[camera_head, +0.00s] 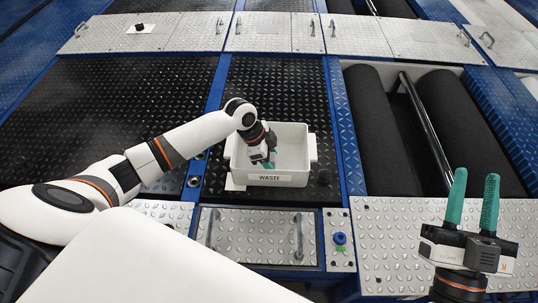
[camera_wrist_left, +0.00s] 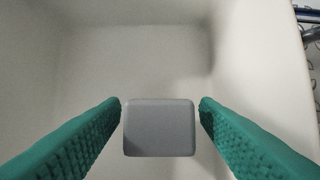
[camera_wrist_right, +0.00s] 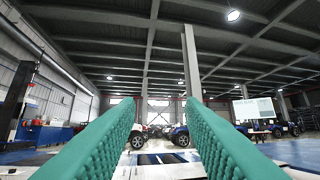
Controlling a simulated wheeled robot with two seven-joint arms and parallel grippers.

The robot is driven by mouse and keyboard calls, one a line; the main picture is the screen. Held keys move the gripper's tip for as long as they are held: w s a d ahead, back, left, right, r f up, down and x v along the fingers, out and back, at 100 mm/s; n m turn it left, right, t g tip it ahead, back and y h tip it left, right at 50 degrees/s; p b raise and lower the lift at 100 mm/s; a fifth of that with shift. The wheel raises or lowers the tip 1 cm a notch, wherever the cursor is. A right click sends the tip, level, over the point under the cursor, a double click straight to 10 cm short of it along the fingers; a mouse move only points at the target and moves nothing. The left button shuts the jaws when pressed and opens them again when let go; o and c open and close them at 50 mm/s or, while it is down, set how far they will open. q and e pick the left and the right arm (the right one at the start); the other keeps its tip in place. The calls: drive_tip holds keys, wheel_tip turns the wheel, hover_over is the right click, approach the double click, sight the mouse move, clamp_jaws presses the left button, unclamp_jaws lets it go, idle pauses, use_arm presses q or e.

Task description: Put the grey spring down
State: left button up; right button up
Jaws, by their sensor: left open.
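My left gripper (camera_head: 268,162) points down into the white bin labelled WASTE (camera_head: 291,179). In the left wrist view its green fingers are apart, with a plain grey block-like thing (camera_wrist_left: 159,128) between them and a gap on each side. The pale bin floor and walls lie behind it. I cannot tell from its shape whether this is the grey spring; no coils show on it. In the head view my arm and the bin wall hide it. My right gripper (camera_head: 473,185) is open and empty, fingers up, over the right metal plate.
Dark rollers (camera_head: 383,135) with a metal bar lie right of the bin. A silver panel with handles (camera_head: 256,236) and a blue knob (camera_head: 339,238) are in front of it. A small black object (camera_head: 139,27) sits on the back left plate. Dark plates left of the bin are mostly clear.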

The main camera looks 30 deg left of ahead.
use_arm(q)
drive_tip(key=shift+r, duration=0.25)
drive_tip(key=shift+a+r, duration=0.15)
drive_tip(key=shift+r, duration=0.1)
drive_tip(key=p+v, duration=0.4)
drive_tip(key=v, duration=0.7)
drive_tip(key=s+d+f+n+t+h, duration=0.1)
drive_tip(key=s+d+t, duration=0.15)
drive_tip(key=d, duration=0.45)
drive_tip(key=s+d+f+n+t+h, duration=0.1)
drive_tip(key=s+d+f, duration=0.15)
drive_tip(key=d, duration=0.45)
drive_tip(key=s+a+r+n+t+y, duration=0.1)
drive_tip(key=s+r+n+t+y, duration=0.2)
drive_tip(key=s+r+n+t, duration=0.3)
wheel_tip(320, 180, up, 4)
drive_tip(key=shift+a+n+t+y, duration=0.3)
drive_tip(key=shift+n+t, duration=0.35)
drive_tip(key=shift+n, duration=0.55)
use_arm(e)
wheel_tip(320, 180, down, 15)
drive_tip(key=d+g+h, duration=0.2)
drive_tip(key=g+h, duration=0.1)
drive_tip(key=g, duration=0.8)
drive_tip(key=shift+s+d+r+m+h, duration=0.2)
drive_tip(key=shift+m+h, duration=0.1)
drive_tip(key=shift+h, duration=0.1)
